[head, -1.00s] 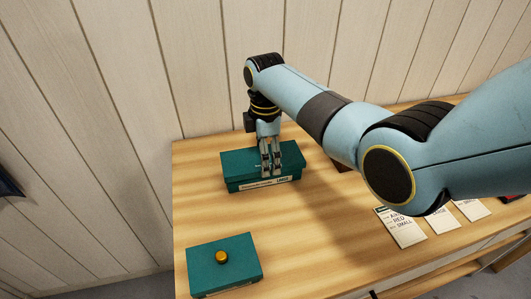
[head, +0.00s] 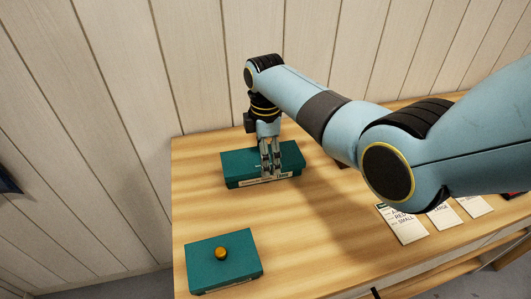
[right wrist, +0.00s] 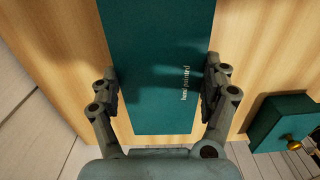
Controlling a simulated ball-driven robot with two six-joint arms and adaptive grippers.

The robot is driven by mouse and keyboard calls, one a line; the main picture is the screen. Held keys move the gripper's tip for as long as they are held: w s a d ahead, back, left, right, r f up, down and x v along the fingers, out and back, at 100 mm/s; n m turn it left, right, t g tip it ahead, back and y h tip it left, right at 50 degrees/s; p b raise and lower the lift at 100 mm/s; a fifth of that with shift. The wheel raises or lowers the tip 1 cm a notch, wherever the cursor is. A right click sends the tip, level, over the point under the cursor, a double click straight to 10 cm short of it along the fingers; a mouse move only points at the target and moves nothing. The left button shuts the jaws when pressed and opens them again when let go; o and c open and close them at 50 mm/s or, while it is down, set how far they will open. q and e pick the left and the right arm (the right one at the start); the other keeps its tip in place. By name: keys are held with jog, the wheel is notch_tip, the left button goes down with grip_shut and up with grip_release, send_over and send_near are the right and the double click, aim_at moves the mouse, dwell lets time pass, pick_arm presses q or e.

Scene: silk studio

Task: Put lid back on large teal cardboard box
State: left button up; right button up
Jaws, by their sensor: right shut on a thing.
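The large teal box (head: 236,183) stands near the back left of the table, with a pale label on its front. Its teal lid (head: 237,160) lies over it and looks level; whether it is fully seated is hard to tell. My right gripper (head: 271,173) is shut on the lid, pointing down, its fingers on the two long sides. In the right wrist view, the lid (right wrist: 158,85) runs between the fingers (right wrist: 160,88), with small pale lettering on top. The box body is hidden there. My left gripper is out of view.
A smaller teal box (head: 240,266) with a brass knob (head: 221,253) sits at the table's front left corner. Pale printed cards (head: 402,225) lie at the right, below my arm. The wooden table (head: 310,240) is clear between. A plank wall stands behind.

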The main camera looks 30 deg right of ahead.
jog(key=shift+f, duration=0.1)
jog(key=o, duration=0.9)
notch_tip(320, 180, up, 12)
jog(key=shift+s, duration=0.1)
